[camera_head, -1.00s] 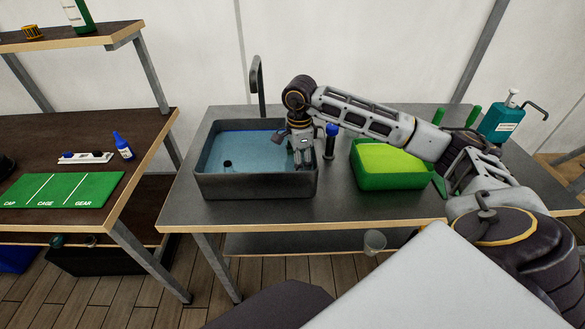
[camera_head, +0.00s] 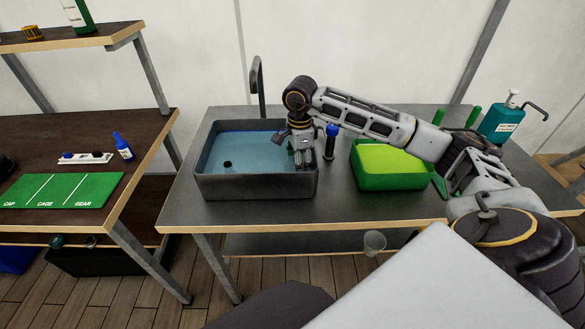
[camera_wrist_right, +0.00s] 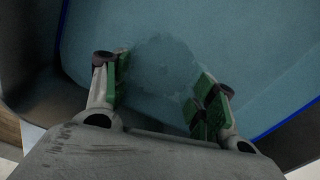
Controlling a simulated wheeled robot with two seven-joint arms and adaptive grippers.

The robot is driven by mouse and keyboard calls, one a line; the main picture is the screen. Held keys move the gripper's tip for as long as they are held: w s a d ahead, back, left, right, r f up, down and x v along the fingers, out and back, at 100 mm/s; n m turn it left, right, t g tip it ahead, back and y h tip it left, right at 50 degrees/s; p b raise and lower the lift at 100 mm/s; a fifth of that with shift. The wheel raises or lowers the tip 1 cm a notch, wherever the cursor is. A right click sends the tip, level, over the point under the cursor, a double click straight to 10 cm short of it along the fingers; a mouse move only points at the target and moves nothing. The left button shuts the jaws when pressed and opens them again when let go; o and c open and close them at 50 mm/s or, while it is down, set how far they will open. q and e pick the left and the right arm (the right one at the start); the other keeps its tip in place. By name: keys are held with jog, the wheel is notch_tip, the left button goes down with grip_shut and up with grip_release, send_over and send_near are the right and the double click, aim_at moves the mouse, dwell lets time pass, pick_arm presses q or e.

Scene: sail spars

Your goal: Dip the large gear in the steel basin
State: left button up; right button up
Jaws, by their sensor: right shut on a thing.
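The steel basin (camera_head: 255,187) stands on the left part of the grey table and holds blue water (camera_head: 238,151). My right gripper (camera_head: 303,160) points down inside the basin's right side, its lower end at the water. In the right wrist view, the two green-padded fingers (camera_wrist_right: 162,95) stand apart, at or in the water, either side of a faint greyish shape. That shape is blurred by the water. I take it to be the large gear (camera_wrist_right: 165,60), held between the fingers; its teeth cannot be made out. My left gripper is not in view.
A dark round spot (camera_head: 227,165) shows in the basin's left part. A tap (camera_head: 256,85) rises behind it. A blue-topped bottle (camera_head: 331,142) stands close right, then a green tub (camera_head: 392,165) and a teal pump bottle (camera_head: 502,121). A green labelled mat (camera_head: 62,190) lies on the left table.

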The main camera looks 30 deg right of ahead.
jog(key=shift+r, duration=0.25)
jog(key=shift+r+p, duration=0.3)
jog(key=shift+p, duration=0.05)
jog(key=shift+r, duration=0.25)
jog(key=shift+r+p, duration=0.55)
jog(key=shift+r, duration=0.2)
jog(key=shift+r+p, duration=0.75)
jog(key=shift+r, duration=0.5)
jog(key=shift+r+p, duration=0.7)
jog(key=shift+r, duration=0.55)
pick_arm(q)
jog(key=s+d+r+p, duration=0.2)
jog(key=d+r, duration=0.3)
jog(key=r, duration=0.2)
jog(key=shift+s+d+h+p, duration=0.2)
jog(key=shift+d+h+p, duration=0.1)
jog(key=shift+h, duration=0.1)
pick_arm(e)
jog(key=shift+r, duration=2.3)
